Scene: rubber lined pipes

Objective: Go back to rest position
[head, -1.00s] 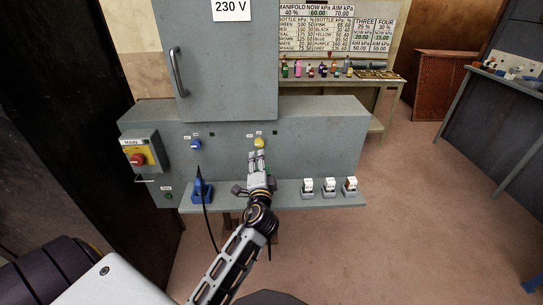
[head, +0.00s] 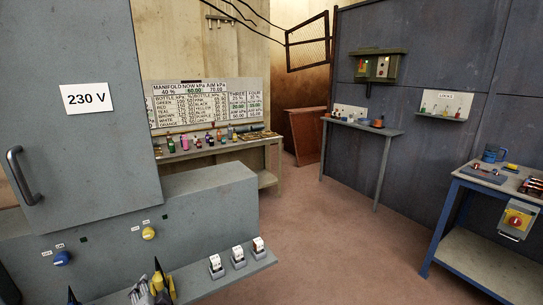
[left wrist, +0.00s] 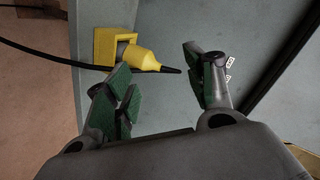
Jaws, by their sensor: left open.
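My left gripper (head: 143,291) shows at the bottom edge of the head view, low in front of the grey cabinet. In the left wrist view its two green-padded fingers (left wrist: 156,68) are spread apart with nothing held between them. A yellow plug (left wrist: 142,58) with a black tip and cable sits in a yellow socket (left wrist: 104,45) beyond the fingertips. The plug also shows beside the gripper in the head view (head: 158,284). My right gripper is not in view.
The grey cabinet (head: 90,120) has a handle, a blue knob (head: 62,258) and a yellow knob (head: 148,234). White switches (head: 238,257) stand on its ledge. A bottle table (head: 215,150) is behind; a blue-framed bench (head: 490,190) is at right. The floor between is clear.

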